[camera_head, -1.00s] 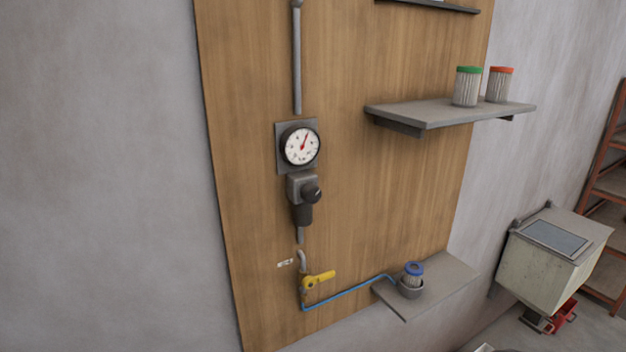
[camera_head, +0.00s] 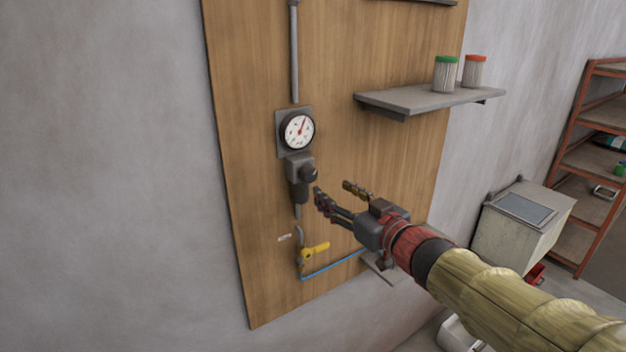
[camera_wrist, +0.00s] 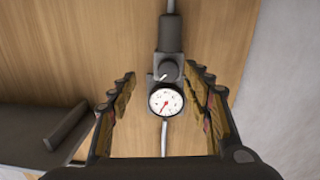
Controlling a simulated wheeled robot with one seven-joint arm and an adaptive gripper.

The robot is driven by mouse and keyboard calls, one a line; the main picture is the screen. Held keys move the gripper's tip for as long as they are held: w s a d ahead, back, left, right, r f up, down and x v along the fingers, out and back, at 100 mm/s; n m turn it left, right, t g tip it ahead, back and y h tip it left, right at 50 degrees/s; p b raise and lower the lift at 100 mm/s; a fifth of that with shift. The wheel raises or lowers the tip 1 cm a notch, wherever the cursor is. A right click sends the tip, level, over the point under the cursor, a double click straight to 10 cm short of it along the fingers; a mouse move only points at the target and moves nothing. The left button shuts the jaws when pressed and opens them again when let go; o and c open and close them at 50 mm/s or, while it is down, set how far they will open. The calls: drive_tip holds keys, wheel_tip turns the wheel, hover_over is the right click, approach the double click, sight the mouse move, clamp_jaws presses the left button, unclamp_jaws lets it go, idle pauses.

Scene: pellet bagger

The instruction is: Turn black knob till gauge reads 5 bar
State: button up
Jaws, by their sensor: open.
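The black knob (camera_head: 309,174) sticks out from the grey regulator body (camera_head: 297,168) on the wooden panel. It also shows in the wrist view (camera_wrist: 168,71), between and beyond my fingers. The round white gauge (camera_head: 298,131) with a red needle sits just above the regulator; the needle points up and slightly right in the head view. Its numbers are too small to read. The gauge also shows in the wrist view (camera_wrist: 165,101). My gripper (camera_head: 338,194) is open and empty, just right of and below the knob in the head view, apart from it.
A yellow valve handle (camera_head: 316,250) and a blue hose (camera_head: 332,266) are below the regulator. A grey shelf (camera_head: 425,99) with green-topped and red-topped filters (camera_head: 474,71) is at upper right. The panel around the knob is otherwise clear.

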sight(312, 177)
drive_tip(key=shift+y, duration=0.5)
drive_tip(key=x, duration=0.5)
drive_tip(key=a+r+x, duration=0.1)
drive_tip(key=x, duration=0.2)
drive_tip(key=shift+s+b, duration=0.35)
drive_tip(key=shift+c, duration=0.6)
drive_tip(key=c, duration=1)
